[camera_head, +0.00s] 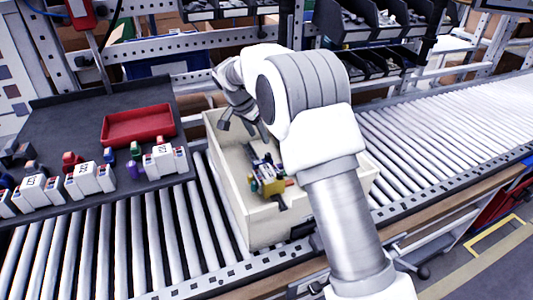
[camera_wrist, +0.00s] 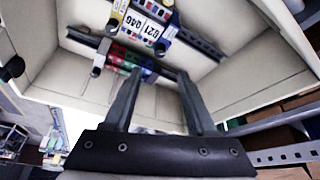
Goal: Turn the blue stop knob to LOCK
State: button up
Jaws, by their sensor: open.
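My gripper (camera_head: 243,126) is over the far left part of a cream open box (camera_head: 272,232), fingers pointing down into it. In the wrist view my gripper (camera_wrist: 159,73) is open, with nothing between its fingers. Inside the box is an assembly of coloured blocks (camera_head: 265,176) on rails. The wrist view shows a row of green, red and blue blocks (camera_wrist: 127,61) just beyond the fingertips, and white labelled blocks with blue and yellow parts (camera_wrist: 148,25) farther up. I cannot tell which blue part is the stop knob, and no LOCK mark is legible.
The box stands on a roller conveyor (camera_head: 110,235). At left, a dark tray (camera_head: 60,115) holds a red bin (camera_head: 138,125) and several white blocks (camera_head: 90,178). Dark parts bins (camera_head: 350,22) hang behind. The rollers at right (camera_head: 440,120) are clear.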

aim_at(268, 154)
jog(key=x, duration=1)
jog(key=shift+f, duration=0.25)
grip_shut()
